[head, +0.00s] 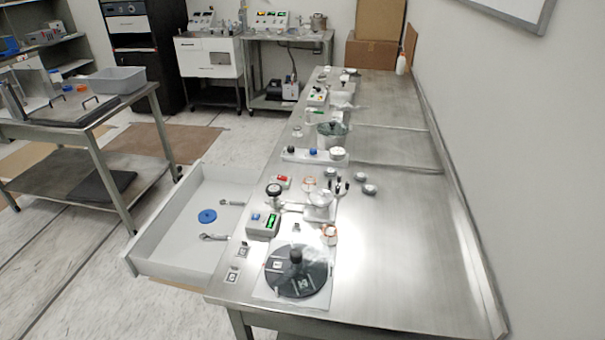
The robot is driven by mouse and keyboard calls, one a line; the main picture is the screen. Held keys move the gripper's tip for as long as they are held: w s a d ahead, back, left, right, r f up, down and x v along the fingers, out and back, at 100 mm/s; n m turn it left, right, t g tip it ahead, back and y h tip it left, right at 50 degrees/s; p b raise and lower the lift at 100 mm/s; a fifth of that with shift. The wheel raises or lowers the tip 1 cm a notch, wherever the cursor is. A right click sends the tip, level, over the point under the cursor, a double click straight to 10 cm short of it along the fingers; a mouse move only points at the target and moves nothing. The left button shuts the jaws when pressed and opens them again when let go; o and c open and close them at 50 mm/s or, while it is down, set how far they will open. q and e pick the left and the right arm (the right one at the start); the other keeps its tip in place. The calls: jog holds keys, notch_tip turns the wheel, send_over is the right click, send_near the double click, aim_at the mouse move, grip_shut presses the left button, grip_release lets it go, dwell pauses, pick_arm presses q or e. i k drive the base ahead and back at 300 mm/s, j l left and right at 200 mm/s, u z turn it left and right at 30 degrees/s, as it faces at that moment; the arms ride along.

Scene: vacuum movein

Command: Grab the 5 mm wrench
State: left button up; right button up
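An open white drawer (155,243) sticks out to the left from under the steel bench. Two silver wrenches lie flat in it. The larger-looking nearer wrench (214,237) lies by the drawer's right side, close to the bench edge. The farther wrench (231,203) lies higher in the picture, also near the bench edge. No size marking can be read, so I cannot tell which one is 5 mm. Neither of my grippers is in view.
A blue round piece (207,216) lies between the wrenches. The steel bench (405,255) carries a dark disc (298,284), a green-display box (263,224) and several small fittings. A steel cart (130,150) stands at left. The bench's right side is mostly clear.

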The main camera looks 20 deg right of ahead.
aim_at(216, 236)
jog(key=i+j+z, duration=0.3)
jog(key=i+j, duration=0.15)
jog(key=i+j+z, duration=0.15)
jog(key=j, duration=0.3)
jog(key=i+j+z, duration=0.35)
jog(key=j, duration=0.3)
jog(key=i+j+z, duration=0.15)
jog(key=j, duration=0.25)
